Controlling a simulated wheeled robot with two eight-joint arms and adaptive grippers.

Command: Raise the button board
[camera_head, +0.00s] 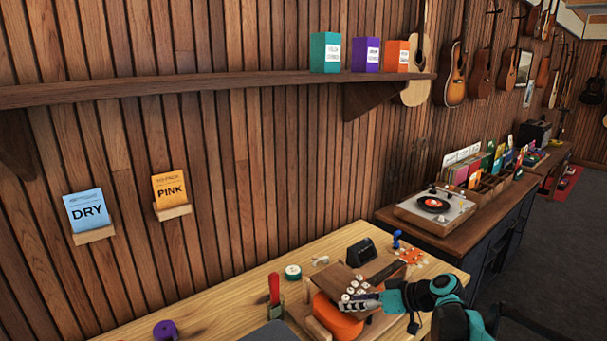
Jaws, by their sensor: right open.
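A brown board (341,278) with several small white round knobs or buttons at its lower end sits on the wooden workbench, and it looks like the button board. It appears tilted, beside or over a rounded orange object (333,317). My right gripper (350,304) reaches in from the right, its fingers at the white buttons and over the orange object. It is open; whether it touches the board cannot be told. The gripper hides part of the board and orange object. My left gripper is not in view.
On the workbench (225,312) are a black box (361,252), a blue-handled item (397,239), a red-handled tool (274,289), a green-and-white roll (293,272) and a purple roll (165,330). A shelf (200,87) overhangs the back. A record player (434,208) stands beyond on another counter.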

